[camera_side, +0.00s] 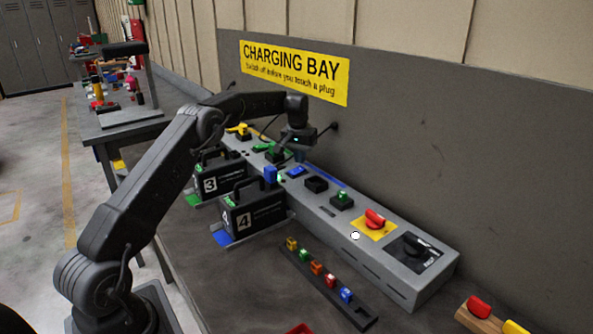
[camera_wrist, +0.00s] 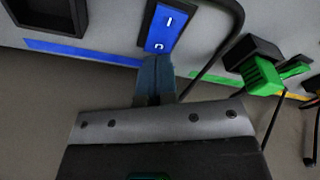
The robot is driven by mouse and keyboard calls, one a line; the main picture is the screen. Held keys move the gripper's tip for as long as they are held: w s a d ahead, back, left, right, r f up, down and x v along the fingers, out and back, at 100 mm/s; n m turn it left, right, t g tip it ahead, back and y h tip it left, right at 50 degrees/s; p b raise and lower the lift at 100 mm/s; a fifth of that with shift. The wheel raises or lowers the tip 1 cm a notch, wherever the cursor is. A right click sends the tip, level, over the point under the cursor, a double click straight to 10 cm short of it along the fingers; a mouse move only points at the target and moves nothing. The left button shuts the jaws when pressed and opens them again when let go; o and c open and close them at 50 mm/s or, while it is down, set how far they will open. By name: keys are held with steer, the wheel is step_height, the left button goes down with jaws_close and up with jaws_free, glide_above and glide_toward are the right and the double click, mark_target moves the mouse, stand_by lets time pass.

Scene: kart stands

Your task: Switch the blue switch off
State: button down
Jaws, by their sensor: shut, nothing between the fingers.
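The blue switch (camera_side: 296,171) is a rocker in a dark frame on top of the long grey charging unit. In the wrist view the blue switch (camera_wrist: 161,32) shows a white bar mark toward the top and a round mark at its lower end, close to my fingertips. Which end is pressed in is not clear. My gripper (camera_wrist: 155,60) is shut and empty, with its blue-grey fingertips just below the switch in that view. In the side view my gripper (camera_side: 299,156) is above and behind the switch. Whether it touches the switch is unclear.
A green plug (camera_wrist: 263,75) and black cables lie close to my fingers. A blue plug (camera_side: 270,175) stands beside battery case 4 (camera_side: 252,211). The wall stands behind.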

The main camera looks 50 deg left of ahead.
mark_target(300, 168)
steer(key=shift+f, duration=1.2)
stand_by(0.4)
steer(key=shift+r, duration=3.6)
